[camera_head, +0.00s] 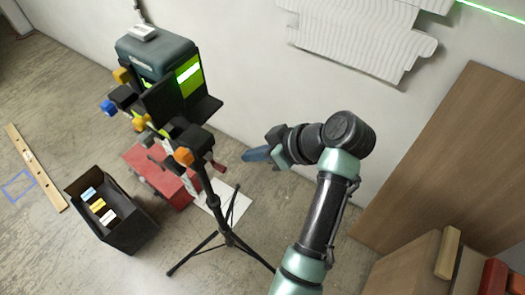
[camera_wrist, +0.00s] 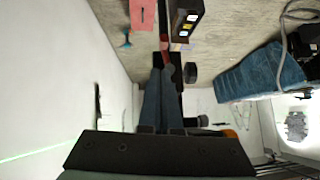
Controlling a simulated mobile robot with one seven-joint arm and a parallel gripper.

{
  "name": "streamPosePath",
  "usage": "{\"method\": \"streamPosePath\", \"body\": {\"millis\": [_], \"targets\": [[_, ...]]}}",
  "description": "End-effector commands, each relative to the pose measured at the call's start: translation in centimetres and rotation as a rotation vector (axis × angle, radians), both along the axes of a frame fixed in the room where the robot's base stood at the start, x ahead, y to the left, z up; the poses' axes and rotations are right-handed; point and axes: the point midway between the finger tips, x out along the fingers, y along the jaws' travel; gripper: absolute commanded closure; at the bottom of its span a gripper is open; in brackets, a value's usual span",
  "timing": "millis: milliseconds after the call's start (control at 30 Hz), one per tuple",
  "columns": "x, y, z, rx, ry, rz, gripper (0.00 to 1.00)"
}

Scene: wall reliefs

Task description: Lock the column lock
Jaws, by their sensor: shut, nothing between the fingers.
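A black tripod (camera_head: 216,212) stands in the middle of the head view. A small red lever (camera_head: 218,166) sticks out at the right of its upper column, below a black clamp with an orange knob (camera_head: 183,156); I cannot tell for sure that this lever is the column lock. My gripper (camera_head: 246,155) is shut and empty, its blue fingers pointing left toward the column. In the wrist view the shut fingers (camera_wrist: 162,70) reach close to a red part (camera_wrist: 164,48) and black knobs (camera_wrist: 190,72). Whether they touch is unclear.
A dark teal device with a lit green panel (camera_head: 188,73) is above and left of the tripod. A red case (camera_head: 160,178), a black box (camera_head: 88,208) and a wooden strip (camera_head: 35,165) lie on the floor. A wooden board (camera_head: 445,155) leans at the right.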

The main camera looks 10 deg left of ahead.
Motion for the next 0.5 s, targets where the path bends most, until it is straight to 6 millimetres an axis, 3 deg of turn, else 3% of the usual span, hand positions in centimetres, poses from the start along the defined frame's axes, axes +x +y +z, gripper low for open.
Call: {"method": "streamPosePath", "body": {"millis": [200, 500], "targets": [[-0.5, -2.1, 2.0, -0.001, -0.001, -0.001, 1.0], [-0.6, -2.5, 2.5, -0.001, 0.0, 0.0, 1.0]]}}
